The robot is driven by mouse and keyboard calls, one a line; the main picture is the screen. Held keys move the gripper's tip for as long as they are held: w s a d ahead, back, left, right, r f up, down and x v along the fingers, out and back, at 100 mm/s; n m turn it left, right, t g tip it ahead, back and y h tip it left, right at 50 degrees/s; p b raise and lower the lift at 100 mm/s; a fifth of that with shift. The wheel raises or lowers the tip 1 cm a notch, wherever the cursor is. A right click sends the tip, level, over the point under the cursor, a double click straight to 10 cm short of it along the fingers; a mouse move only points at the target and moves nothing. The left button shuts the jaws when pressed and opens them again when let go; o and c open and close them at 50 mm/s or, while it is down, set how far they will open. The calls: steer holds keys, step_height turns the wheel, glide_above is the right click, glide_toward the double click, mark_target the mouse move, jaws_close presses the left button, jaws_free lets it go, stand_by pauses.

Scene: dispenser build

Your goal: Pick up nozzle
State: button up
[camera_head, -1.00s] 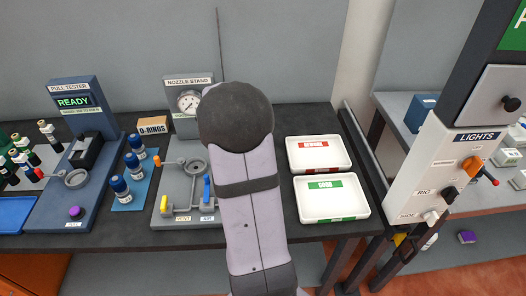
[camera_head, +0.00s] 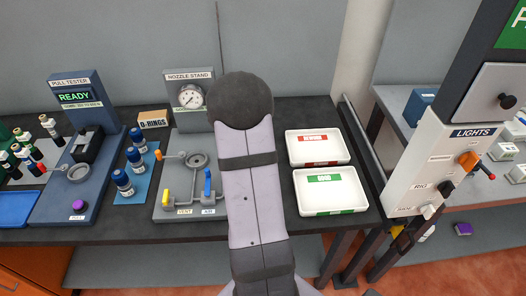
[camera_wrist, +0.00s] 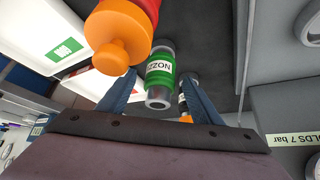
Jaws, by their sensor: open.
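A green nozzle (camera_wrist: 161,72) with a white label reading "NOZZ" and grey metal ends shows in the wrist view. It appears between the two dark blue fingers of my gripper (camera_wrist: 160,75). The fingers are open, with gaps showing on both sides of it. I cannot tell how deep it lies between them. Part of another dark, grey and orange piece (camera_wrist: 185,95) shows behind the right finger. A large red and orange part (camera_wrist: 115,38) is close to the camera at the upper left. In the head view my arm hides the gripper and these parts.
The nozzle stand (camera_head: 180,205) with its gauge is left of my arm. Blue-capped bottles (camera_head: 122,182) and the pull tester (camera_head: 75,150) stand further left. The rework tray (camera_head: 318,160) and good tray (camera_head: 345,200) lie right of my arm. The lights panel (camera_head: 440,170) stands at far right.

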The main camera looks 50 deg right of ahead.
steer(key=shift+p+x, duration=0.4)
steer(key=shift+x, duration=1.3)
jaws_close()
steer(key=shift+w+r, duration=0.15)
